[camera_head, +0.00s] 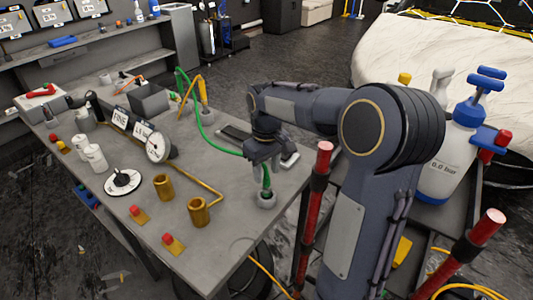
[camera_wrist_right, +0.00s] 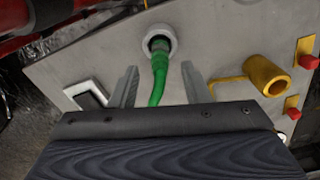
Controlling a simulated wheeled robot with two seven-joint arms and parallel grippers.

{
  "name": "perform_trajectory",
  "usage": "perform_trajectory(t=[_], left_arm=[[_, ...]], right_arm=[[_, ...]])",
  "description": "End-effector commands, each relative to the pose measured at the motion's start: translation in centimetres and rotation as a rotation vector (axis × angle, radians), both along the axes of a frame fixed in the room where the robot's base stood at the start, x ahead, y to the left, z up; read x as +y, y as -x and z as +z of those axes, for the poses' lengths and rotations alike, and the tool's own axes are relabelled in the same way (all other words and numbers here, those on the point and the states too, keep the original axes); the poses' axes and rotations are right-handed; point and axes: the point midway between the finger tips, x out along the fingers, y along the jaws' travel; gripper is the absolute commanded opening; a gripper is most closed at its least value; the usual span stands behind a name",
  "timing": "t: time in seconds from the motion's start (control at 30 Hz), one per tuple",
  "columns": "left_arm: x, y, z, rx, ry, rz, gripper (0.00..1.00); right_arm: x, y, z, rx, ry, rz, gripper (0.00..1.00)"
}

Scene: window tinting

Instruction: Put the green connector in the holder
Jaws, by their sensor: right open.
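The green connector (camera_head: 267,181) stands roughly upright with its lower end inside the grey round holder (camera_head: 267,202) near the table's front right corner. In the right wrist view the green connector (camera_wrist_right: 160,47) sits inside the ring of the holder (camera_wrist_right: 170,33), with its green hose (camera_wrist_right: 158,85) running back between my fingers. My right gripper (camera_head: 266,165) is just above the holder; in its wrist view the two fingers of the gripper (camera_wrist_right: 160,70) are apart, one on each side of the hose, not closed on it. My left gripper is not in view.
Two brass cups (camera_head: 203,211) (camera_head: 163,187) and red-topped buttons (camera_head: 172,243) stand left of the holder. A round gauge (camera_head: 157,147) is farther back. A red post (camera_head: 320,175) and a white spray bottle (camera_head: 447,160) are on the right.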

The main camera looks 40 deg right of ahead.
Motion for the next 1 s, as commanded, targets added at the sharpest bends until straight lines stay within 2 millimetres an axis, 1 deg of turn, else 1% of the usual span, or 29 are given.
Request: perform_trajectory(t=[0.03,0.1,0.23,0.4,0.57,0.67,0.77,0.8,0.87,0.9,1.0], left_arm=[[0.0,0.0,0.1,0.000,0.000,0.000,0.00],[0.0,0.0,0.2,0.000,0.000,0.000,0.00],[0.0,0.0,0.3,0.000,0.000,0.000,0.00],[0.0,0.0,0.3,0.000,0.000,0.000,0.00],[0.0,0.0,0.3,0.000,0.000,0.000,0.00],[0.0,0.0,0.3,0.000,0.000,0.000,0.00],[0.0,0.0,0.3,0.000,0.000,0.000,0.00],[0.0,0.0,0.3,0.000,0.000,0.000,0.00],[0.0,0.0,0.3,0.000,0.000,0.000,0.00],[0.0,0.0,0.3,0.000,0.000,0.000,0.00],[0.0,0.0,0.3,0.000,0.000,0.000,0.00]], right_arm=[[0.0,-0.1,1.3,-0.006,0.001,0.001,0.43],[0.0,-0.1,2.7,-0.004,0.001,0.001,0.43],[0.0,-0.1,4.8,-0.003,0.001,0.000,0.43],[0.0,0.0,6.2,-0.001,0.001,-0.001,0.43],[0.2,0.4,6.4,-0.009,-0.010,-0.003,0.43],[1.3,2.3,6.6,-0.057,-0.060,-0.013,0.43],[3.7,5.8,6.7,-0.143,-0.143,-0.033,0.43],[4.9,7.5,6.6,-0.182,-0.179,-0.043,0.43],[7.0,10.0,6.3,-0.243,-0.230,-0.059,0.43],[8.3,11.6,5.9,-0.282,-0.259,-0.072,0.43],[11.4,15.1,4.6,-0.364,-0.314,-0.102,0.43]])
